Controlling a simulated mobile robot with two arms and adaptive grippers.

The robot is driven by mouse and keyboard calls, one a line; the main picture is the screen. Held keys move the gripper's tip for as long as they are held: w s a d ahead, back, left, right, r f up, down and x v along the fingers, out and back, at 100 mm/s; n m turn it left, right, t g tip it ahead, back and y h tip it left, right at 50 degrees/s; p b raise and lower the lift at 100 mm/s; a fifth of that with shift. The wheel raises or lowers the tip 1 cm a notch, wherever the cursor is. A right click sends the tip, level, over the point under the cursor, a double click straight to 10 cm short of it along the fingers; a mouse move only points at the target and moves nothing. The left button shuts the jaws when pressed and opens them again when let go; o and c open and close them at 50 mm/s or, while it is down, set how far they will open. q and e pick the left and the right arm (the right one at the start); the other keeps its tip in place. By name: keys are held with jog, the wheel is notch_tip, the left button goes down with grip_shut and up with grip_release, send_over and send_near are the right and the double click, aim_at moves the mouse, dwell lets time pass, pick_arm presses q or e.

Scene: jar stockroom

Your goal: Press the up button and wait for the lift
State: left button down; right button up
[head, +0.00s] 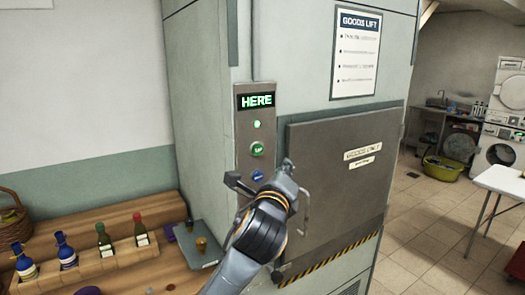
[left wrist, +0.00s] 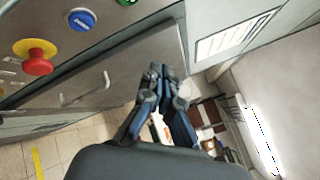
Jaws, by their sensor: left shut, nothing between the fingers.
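The lift call panel (head: 242,130) is a metal strip on the lift's front. Its display (head: 257,100) reads HERE in green, and a green lamp (head: 257,124) glows below it. The green up button (head: 257,149) shows above the blue button (head: 257,175). The left wrist view shows the blue button (left wrist: 82,19), part of the green button (left wrist: 127,2) and a red mushroom button (left wrist: 37,63) on yellow. My left gripper (head: 288,164) is shut and empty, in front of the panel's right side; its tips (left wrist: 157,70) appear apart from the buttons. My right gripper is out of view.
The goods lift door (head: 345,135) is closed, with a striped edge (head: 330,258) below. A wooden bench (head: 150,272) with bottles stands left. A white table (head: 500,181) and a yellow-green tub (head: 444,168) are right. Tiled floor (head: 415,225) lies open between.

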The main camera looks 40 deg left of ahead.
aim_at(258, 150)
pick_arm(q)
jog(key=shift+w+a+b, duration=0.35)
jog(key=shift+w+a, duration=0.2)
jog(key=shift+a, duration=0.8)
jog(key=shift+w+a+b, duration=0.4)
jog(key=shift+w+a, duration=0.2)
jog(key=shift+a, duration=0.8)
jog(key=shift+w+a+b, duration=0.35)
jog(key=shift+w+a, duration=0.2)
jog(key=shift+a, duration=0.8)
jog(key=shift+w+a, duration=0.1)
jog(key=shift+a+p, duration=0.15)
jog(key=shift+p, duration=0.15)
jog(key=shift+a, duration=0.15)
